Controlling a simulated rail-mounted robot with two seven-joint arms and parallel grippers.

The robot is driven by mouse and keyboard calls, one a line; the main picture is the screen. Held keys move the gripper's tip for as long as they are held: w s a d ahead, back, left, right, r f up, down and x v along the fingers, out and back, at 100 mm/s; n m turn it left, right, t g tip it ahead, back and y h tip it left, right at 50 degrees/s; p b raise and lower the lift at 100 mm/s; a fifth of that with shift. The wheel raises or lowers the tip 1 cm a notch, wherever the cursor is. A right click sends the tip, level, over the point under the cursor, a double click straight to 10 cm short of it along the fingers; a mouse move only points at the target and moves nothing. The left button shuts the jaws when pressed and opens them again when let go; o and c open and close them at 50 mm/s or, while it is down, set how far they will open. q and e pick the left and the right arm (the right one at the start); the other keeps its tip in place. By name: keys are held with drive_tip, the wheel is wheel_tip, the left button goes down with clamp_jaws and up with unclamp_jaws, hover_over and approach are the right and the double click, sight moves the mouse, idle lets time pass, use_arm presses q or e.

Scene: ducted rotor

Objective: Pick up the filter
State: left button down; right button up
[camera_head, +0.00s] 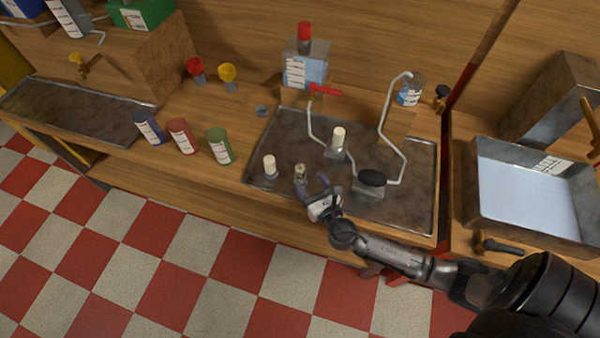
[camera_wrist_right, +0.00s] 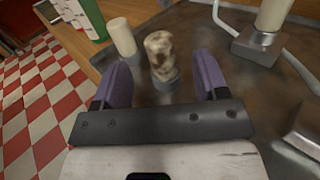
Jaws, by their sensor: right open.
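A stained, brown-and-white cylinder (camera_head: 300,171), likely a used filter, stands upright on the dark metal tray (camera_head: 298,122). It also shows in the right wrist view (camera_wrist_right: 160,55), on a small grey base. A clean, cream-white cylinder (camera_head: 269,162) of similar shape stands to its left, also in the wrist view (camera_wrist_right: 121,37). Another white cylinder (camera_head: 338,138) sits on a metal block further right. My right gripper (camera_head: 314,184) is open; in the wrist view its purple fingers (camera_wrist_right: 158,82) are on either side of the stained cylinder, which is just beyond them. My left gripper is not in view.
A bent clear tube (camera_head: 385,130) and a black knob (camera_head: 372,178) are to the right on the tray. Blue, red and green cans (camera_head: 219,146) stand left of it. A water-filled basin (camera_head: 540,190) is at the far right.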

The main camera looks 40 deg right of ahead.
sight(303, 172)
drive_tip(key=shift+x, duration=3.2)
drive_tip(key=shift+a+r, duration=0.1)
drive_tip(key=c, duration=1)
